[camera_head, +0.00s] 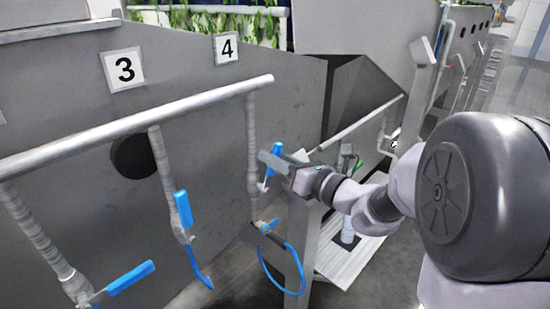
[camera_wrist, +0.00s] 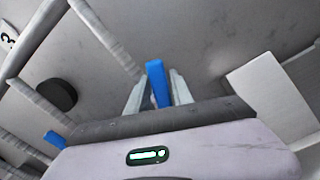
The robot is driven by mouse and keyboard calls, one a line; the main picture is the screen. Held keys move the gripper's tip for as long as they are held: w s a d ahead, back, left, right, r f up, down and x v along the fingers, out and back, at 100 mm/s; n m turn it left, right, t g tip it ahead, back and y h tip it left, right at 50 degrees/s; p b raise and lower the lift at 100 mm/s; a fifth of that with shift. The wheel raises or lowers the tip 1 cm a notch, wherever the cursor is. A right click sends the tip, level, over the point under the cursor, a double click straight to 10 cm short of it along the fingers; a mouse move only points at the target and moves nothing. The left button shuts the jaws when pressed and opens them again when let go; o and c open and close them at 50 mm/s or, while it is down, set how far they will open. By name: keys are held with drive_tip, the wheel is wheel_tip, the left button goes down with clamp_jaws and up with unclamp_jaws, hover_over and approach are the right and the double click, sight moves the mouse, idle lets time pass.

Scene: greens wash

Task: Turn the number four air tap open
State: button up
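The number four sign (camera_head: 227,47) is on the grey wall above the right end of the pipe. Below it, a ribbed drop pipe (camera_head: 251,140) carries the number four tap's blue handle (camera_head: 275,158). My gripper (camera_head: 267,166) is at this handle, reaching in from the right. In the wrist view the blue handle (camera_wrist: 156,82) stands between the two fingers of my gripper (camera_wrist: 159,90). The fingers look open around it, with narrow gaps at the sides; contact is not clear. The valve body is partly hidden by my gripper.
The number three sign (camera_head: 123,69) is to the left, above another drop with a blue handle (camera_head: 183,209). A further blue handle (camera_head: 130,278) is at lower left. A blue hose loop (camera_head: 264,270) hangs below tap four, beside a grey post (camera_head: 306,255).

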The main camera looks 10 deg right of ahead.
drive_tip(key=shift+o, duration=0.9)
drive_tip(key=b+v, duration=0.1)
drive_tip(key=v, duration=1.6)
drive_tip(key=shift+s+d, duration=0.15)
drive_tip(key=shift+s, duration=0.05)
